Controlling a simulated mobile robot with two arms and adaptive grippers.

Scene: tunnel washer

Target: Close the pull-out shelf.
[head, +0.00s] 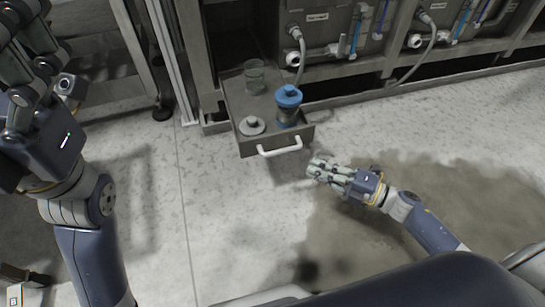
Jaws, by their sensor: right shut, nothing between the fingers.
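The pull-out shelf (236,97) is a grey tray standing out from the machine at floor level. A white bar handle (279,147) is on its front panel. The shelf holds a blue-lidded container (288,108), a clear glass (255,78) and a pale round lid-like piece (252,126). My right gripper (316,169) is shut and empty, to the right of and slightly nearer than the handle, apart from it. My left gripper (30,60) is at the upper left, close to the camera, far from the shelf. Its fingertips are cut off or unclear.
The machine (320,45) with pipes, hoses and valves runs along the back. A metal frame post (165,55) stands left of the shelf. The pale floor (230,220) in front is open, with a darker wet-looking patch (350,240) at right.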

